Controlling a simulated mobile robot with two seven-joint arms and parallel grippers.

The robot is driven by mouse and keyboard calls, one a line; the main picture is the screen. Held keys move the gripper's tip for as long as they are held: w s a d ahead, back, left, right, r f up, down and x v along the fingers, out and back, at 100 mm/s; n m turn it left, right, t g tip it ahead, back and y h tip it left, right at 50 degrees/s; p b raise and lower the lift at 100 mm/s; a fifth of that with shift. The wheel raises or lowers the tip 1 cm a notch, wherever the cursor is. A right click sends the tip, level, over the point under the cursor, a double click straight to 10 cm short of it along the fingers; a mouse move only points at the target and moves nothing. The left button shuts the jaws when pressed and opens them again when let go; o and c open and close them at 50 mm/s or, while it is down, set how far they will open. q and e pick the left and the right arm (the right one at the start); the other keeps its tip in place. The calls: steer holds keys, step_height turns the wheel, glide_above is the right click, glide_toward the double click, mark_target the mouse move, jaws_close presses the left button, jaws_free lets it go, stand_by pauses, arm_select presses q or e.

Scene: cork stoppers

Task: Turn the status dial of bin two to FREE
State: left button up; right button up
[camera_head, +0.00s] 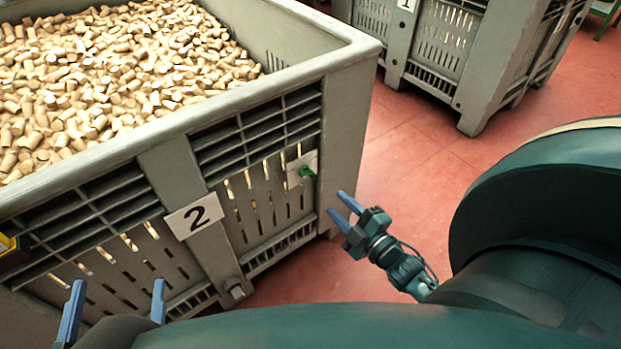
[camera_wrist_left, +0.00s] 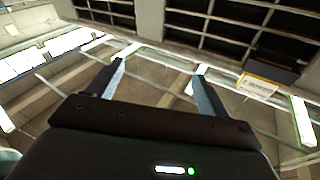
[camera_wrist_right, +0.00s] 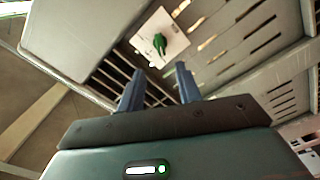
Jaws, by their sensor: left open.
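Bin two is a grey slatted crate (camera_head: 349,130) full of corks, with a white "2" label (camera_head: 194,216) on its front. Its green status dial (camera_head: 307,172) sits on a pale plate (camera_head: 293,177) near the front's right end. The dial (camera_wrist_right: 160,44) also shows in the right wrist view, just beyond the fingertips. Any words on the plate are too small to read. My right gripper (camera_head: 343,210) is open and empty, in front of the bin's right corner, apart from the dial. My left gripper (camera_head: 116,290) is open and empty, low before the bin's left part.
Another grey crate, with a "1" label (camera_head: 406,5), stands at the back right. Red floor (camera_head: 420,150) lies clear between the crates. A black box with a yellow edge (camera_head: 12,250) is on bin two's front at the far left.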

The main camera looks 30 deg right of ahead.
mark_target(309, 177)
steer(key=w, duration=0.3)
steer(key=w+b, duration=0.1)
steer(key=w, duration=0.3)
steer(key=w+b, duration=0.1)
steer(key=w, duration=0.2)
steer(key=shift+w+a, duration=0.2)
steer(key=shift+a, duration=0.2)
jaws_close()
